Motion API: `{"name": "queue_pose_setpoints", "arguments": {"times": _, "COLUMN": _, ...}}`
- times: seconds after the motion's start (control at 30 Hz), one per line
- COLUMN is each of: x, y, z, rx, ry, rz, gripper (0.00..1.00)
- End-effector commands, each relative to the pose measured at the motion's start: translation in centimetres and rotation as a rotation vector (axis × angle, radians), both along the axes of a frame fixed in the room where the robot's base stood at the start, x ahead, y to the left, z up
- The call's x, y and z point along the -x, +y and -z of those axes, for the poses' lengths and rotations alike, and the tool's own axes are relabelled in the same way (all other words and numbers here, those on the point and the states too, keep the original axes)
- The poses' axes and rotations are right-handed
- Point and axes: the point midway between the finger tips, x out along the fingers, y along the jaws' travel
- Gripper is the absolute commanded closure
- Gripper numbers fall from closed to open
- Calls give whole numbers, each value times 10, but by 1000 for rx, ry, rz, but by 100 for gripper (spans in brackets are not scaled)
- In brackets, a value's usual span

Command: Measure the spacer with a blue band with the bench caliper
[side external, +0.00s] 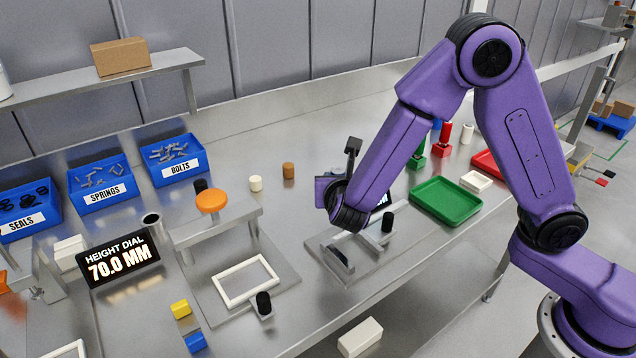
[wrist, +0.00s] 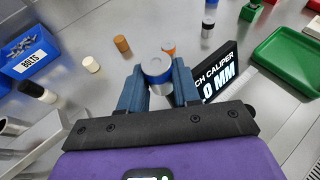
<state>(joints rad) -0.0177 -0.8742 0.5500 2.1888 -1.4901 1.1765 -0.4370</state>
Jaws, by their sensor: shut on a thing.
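In the wrist view my gripper (wrist: 157,82) is shut on a grey metal cylinder with a blue band, the blue-band spacer (wrist: 157,68). Its round top faces the camera and stands between the two blue fingers. The bench caliper's display (wrist: 216,78) is just right of the fingers, partly cut off by them, with ".0 MM" legible. In the side view the bench caliper (side external: 334,262) lies on the bench under my wrist, with a black knob (side external: 387,221) at its right. My wrist hides the fingers, the spacer and most of the display there.
A height dial (side external: 117,262) reading 70.0 MM stands left, beside a stand with an orange knob (side external: 211,200). Blue bins (side external: 173,158) line the back. A green tray (side external: 446,201) is right of the caliper. Small white (side external: 256,183) and brown (side external: 288,170) cylinders stand behind.

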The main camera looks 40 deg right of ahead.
Motion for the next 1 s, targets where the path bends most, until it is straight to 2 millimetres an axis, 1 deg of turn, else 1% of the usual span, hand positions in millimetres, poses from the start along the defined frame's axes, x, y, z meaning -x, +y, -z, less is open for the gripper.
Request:
{"name": "queue_pose_setpoints", "arguments": {"times": 0.03, "x": 7, "y": -2, "z": -4, "rx": -1, "ry": -2, "rz": -2, "gripper": 100}}
{"name": "queue_pose_setpoints", "arguments": {"times": 0.13, "x": 19, "y": -5, "z": -9, "rx": -1, "ry": -1, "rz": -3, "gripper": 100}}
{"name": "queue_pose_setpoints", "arguments": {"times": 0.23, "x": 27, "y": -7, "z": -13, "rx": 0, "ry": 0, "rz": -1, "gripper": 100}}
{"name": "queue_pose_setpoints", "arguments": {"times": 0.37, "x": 32, "y": -8, "z": -14, "rx": 0, "ry": -1, "rz": 34, "gripper": 100}}
{"name": "queue_pose_setpoints", "arguments": {"times": 0.47, "x": 34, "y": -6, "z": -12, "rx": -2, "ry": -1, "rz": 112, "gripper": 100}}
{"name": "queue_pose_setpoints", "arguments": {"times": 0.57, "x": 38, "y": -2, "z": -7, "rx": 1, "ry": -1, "rz": 233, "gripper": 100}}
{"name": "queue_pose_setpoints", "arguments": {"times": 0.8, "x": 64, "y": 13, "z": 11, "rx": 3, "ry": 2, "rz": 544, "gripper": 100}}
{"name": "queue_pose_setpoints", "arguments": {"times": 1.0, "x": 84, "y": 26, "z": 21, "rx": 2, "ry": 1, "rz": 698, "gripper": 100}}
